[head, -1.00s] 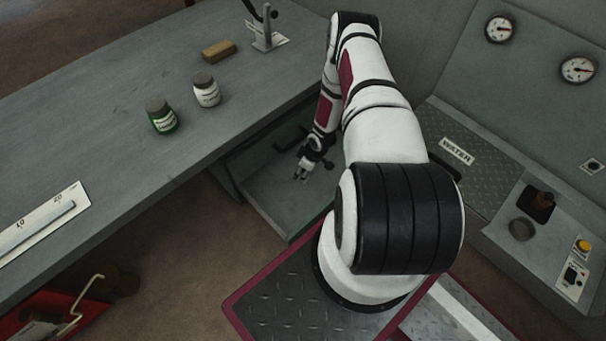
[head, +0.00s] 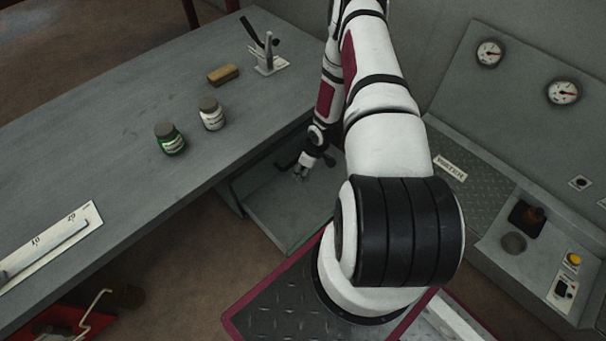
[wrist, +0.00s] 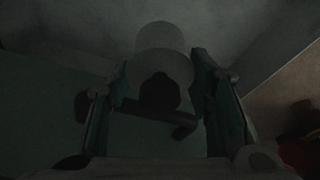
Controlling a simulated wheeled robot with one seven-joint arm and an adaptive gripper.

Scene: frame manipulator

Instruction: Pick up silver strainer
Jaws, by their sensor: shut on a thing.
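My gripper (head: 300,173) is inside the open drawer under the long grey bench in the head view, near the drawer's back. In the dark wrist view, my gripper (wrist: 161,72) has a finger on each side of a pale grey, rounded thing with a dark lower part. It is shut on this thing, which looks like the silver strainer (wrist: 160,42). The dim light hides its details and exact contact with the fingers. In the head view the strainer cannot be made out at the gripper.
The drawer (head: 285,222) is narrow, with the bench (head: 130,130) edge close to my arm. On the bench stand a green jar (head: 170,140), a white jar (head: 212,115) and a brown block (head: 223,75). A grey console (head: 480,215) with gauges stands at the right.

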